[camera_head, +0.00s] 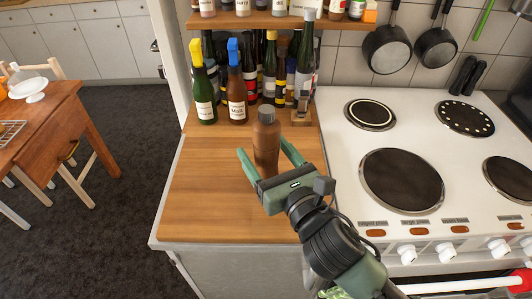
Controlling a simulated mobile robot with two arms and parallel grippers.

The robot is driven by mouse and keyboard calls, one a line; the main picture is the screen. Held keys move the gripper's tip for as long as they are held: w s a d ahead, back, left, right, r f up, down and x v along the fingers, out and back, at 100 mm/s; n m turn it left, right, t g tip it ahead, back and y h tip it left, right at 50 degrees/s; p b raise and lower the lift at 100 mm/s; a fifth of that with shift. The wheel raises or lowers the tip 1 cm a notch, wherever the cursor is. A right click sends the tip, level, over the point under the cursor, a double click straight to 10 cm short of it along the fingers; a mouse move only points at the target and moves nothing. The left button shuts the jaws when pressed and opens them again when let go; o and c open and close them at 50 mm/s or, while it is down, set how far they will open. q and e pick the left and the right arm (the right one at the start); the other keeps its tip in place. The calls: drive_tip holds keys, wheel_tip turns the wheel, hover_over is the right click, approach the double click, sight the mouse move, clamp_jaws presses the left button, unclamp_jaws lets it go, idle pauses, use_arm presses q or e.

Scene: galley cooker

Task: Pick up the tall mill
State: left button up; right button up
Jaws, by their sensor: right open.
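The tall mill (266,146) is a brown wooden cylinder with a grey top. It stands upright on the wooden counter in the head view. My right gripper (264,153) is open, with one green finger on each side of the mill. The gripper's palm is just in front of the mill and hides its foot. I cannot tell whether the fingers touch it. My left gripper is not in view.
Green (204,90) and brown (237,92) bottles stand behind the mill, with several more bottles under a shelf (270,20). A small wooden-based object (301,114) is behind it to the right. The white cooker (330,125) adjoins the counter (200,195), whose front left is clear.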

drive_tip(key=x, duration=0.2)
drive_tip(key=shift+w+r, duration=0.1)
drive_tip(key=shift+w, duration=0.15)
drive_tip(key=shift+w+a, duration=0.2)
clamp_jaws()
use_arm(q)
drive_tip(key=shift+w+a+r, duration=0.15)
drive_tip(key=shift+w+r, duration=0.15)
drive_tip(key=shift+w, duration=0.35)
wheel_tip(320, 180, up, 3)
drive_tip(key=p, duration=0.3)
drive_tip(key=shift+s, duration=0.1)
use_arm(e)
wheel_tip(320, 180, up, 20)
